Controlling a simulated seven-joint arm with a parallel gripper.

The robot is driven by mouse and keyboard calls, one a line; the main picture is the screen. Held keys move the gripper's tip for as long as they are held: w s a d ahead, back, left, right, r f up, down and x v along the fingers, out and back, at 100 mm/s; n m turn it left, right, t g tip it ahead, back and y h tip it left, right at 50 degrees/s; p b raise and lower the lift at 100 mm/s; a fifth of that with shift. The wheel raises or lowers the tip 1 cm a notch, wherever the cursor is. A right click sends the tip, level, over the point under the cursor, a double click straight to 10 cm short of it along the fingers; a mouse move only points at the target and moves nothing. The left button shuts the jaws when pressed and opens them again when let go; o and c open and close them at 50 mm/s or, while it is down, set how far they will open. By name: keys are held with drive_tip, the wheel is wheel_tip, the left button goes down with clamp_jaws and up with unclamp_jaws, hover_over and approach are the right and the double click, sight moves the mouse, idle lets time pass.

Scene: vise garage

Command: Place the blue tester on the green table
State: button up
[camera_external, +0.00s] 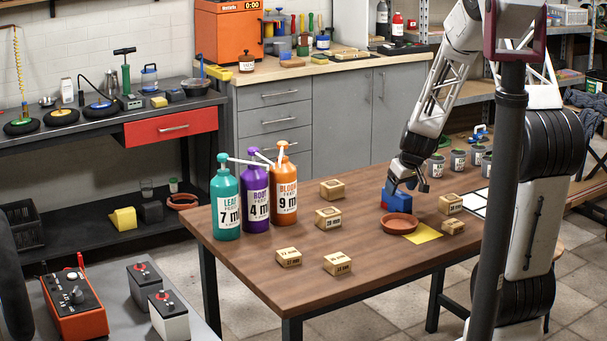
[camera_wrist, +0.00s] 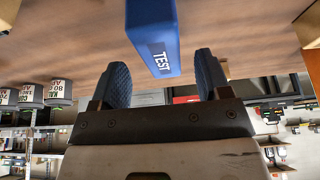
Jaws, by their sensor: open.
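The blue tester (camera_external: 398,201) stands on the brown wooden table (camera_external: 260,237), behind a terracotta saucer. In the wrist view the tester (camera_wrist: 153,38) is a blue block marked TEST, and its upper part is out of frame. My gripper (camera_external: 408,183) is close above the tester. In the wrist view my gripper (camera_wrist: 162,72) is open, with one dark blue finger on each side of the tester's near end and gaps showing. I see no clearly green table in either view.
The terracotta saucer (camera_external: 399,223) sits by a yellow sheet (camera_external: 425,234). Small wooden blocks (camera_external: 337,263) lie around the table. Green, purple and orange pump bottles (camera_external: 285,195) stand at its left. Grey cans (camera_external: 458,161) line the back right.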

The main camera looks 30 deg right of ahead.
sight(398, 192)
drive_tip(key=shift+f, duration=0.1)
drive_tip(key=shift+x, duration=2.55)
drive_tip(key=c, duration=1.2)
drive_tip(key=shift+o, duration=0.2)
drive_tip(key=shift+r, duration=0.9)
wheel_tip(398, 192, up, 2)
drive_tip(key=shift+a+r, duration=0.1)
drive_tip(key=s+a, duration=0.1)
drive_tip(key=s, duration=0.4)
drive_tip(key=s+a, duration=0.2)
drive_tip(key=s, duration=0.3)
drive_tip(key=s+a+r, duration=0.1)
drive_tip(key=s, duration=0.4)
drive_tip(key=shift+s+a, duration=0.15)
drive_tip(key=shift+a, duration=0.1)
